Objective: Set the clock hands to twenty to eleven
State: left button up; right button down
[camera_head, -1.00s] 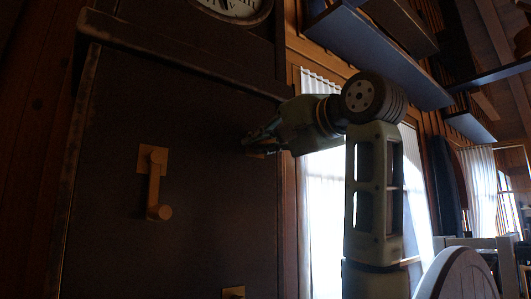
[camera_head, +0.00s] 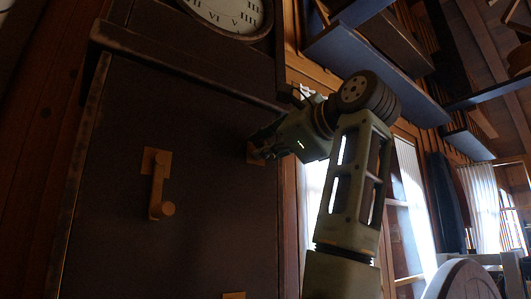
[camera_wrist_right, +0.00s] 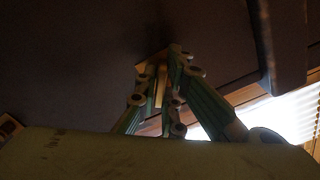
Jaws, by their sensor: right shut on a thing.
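The clock (camera_head: 232,14) shows only its lower dial at the top edge of the head view, a pale face with dark Roman numerals in a dark case. I cannot make out its hands; the upper dial is out of frame. Below it is a broad dark panel (camera_head: 200,100). My right gripper (camera_head: 262,150) is at the panel's right side, below the clock. In the right wrist view its fingers (camera_wrist_right: 170,70) are shut on a yellowish wooden handle (camera_wrist_right: 160,86), partly hidden between them. My left gripper is not in view.
Another wooden crank-like handle (camera_head: 158,185) stands on the panel's left half, and a piece of a further one (camera_head: 234,296) shows at the bottom edge. A bright curtained window lies behind my right arm. Blue shelves (camera_head: 375,70) hang at upper right; a rounded chair back (camera_head: 462,282) is at lower right.

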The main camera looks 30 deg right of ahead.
jog(key=shift+m, duration=1.9)
jog(key=c, duration=1.9)
grip_release()
jog(key=shift+d, duration=0.1)
jog(key=shift+s, duration=0.2)
jog(key=s, duration=1.1)
jog(key=shift+s+d, duration=0.2)
jog(key=shift+d, duration=0.15)
